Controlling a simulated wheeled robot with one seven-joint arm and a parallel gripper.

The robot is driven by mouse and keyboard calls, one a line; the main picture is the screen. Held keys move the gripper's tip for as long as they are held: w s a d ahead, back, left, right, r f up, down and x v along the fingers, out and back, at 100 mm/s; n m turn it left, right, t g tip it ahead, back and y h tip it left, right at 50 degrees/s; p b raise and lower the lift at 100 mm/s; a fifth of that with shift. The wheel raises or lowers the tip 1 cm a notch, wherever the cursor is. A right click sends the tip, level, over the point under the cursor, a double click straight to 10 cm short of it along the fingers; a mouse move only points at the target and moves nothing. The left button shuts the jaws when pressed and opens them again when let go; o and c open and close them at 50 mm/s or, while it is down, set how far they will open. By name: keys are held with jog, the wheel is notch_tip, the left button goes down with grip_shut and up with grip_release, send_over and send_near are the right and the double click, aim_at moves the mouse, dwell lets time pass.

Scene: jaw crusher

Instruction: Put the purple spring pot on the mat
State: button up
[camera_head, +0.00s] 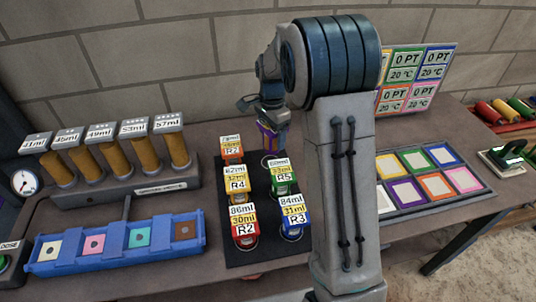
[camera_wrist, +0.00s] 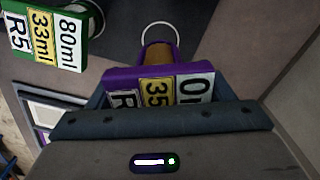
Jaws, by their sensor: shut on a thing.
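The purple spring pot (camera_head: 268,137) has a purple cap with a label and an amber body. My gripper (camera_head: 266,108) is shut on it at the back of the dark mat (camera_head: 262,203). In the wrist view the purple pot (camera_wrist: 158,88) sits between my jaws, label up, with a white ring on the dark surface just beyond it. I cannot tell whether the pot's base touches the mat. Part of the pot is hidden by my gripper.
An orange pot (camera_head: 231,150), yellow pot (camera_head: 237,183), green pot (camera_head: 281,178), red pot (camera_head: 243,226) and blue pot (camera_head: 293,220) stand on the mat. A blue tray (camera_head: 115,262) lies left. A board with coloured squares (camera_head: 420,182) lies right, partly behind my arm.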

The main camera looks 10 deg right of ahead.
aim_at(271, 146)
jog(key=shift+a+f, duration=0.1)
jog(key=shift+f, duration=2.5)
jog(key=o, duration=1.1)
jog(key=shift+f, duration=0.15)
